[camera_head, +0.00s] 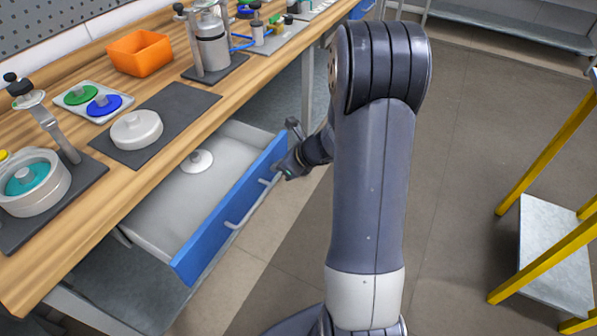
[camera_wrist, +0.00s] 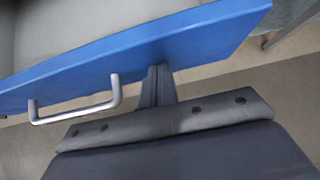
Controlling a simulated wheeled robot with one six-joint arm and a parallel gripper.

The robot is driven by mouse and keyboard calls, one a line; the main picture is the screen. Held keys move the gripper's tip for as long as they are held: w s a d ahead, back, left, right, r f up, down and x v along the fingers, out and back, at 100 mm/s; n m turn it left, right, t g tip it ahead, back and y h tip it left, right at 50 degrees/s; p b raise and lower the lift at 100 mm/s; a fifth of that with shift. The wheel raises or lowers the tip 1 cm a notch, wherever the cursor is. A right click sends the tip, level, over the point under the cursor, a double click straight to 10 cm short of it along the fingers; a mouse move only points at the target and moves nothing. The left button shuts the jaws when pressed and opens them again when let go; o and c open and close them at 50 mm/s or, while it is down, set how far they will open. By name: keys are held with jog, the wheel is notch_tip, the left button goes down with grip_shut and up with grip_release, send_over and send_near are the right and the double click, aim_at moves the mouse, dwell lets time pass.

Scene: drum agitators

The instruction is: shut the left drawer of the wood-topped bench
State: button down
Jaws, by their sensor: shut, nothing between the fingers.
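The wood-topped bench (camera_head: 150,180) runs along the left of the head view. A grey drawer with a blue front (camera_head: 212,248) stands pulled out from under it. A silver bar handle (camera_head: 252,203) is on the front; the handle also shows in the wrist view (camera_wrist: 75,115), left of my fingers. My gripper (camera_head: 280,169) is shut and empty, outside the drawer front near its far end. In the wrist view, my closed fingers (camera_wrist: 158,75) point at the blue front (camera_wrist: 130,55), right of the handle. They are touching or very near it; I cannot tell which.
A white knobbed disc (camera_head: 197,161) lies in the drawer. The bench top carries an orange bin (camera_head: 140,53), a white lid (camera_head: 136,130) and several lab items. A yellow-legged rack (camera_head: 550,150) stands at the right. The floor between is clear.

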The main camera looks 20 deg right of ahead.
jog(key=p, duration=0.5)
send_over(227, 158)
jog(key=shift+s, duration=0.15)
jog(key=shift+r, duration=0.15)
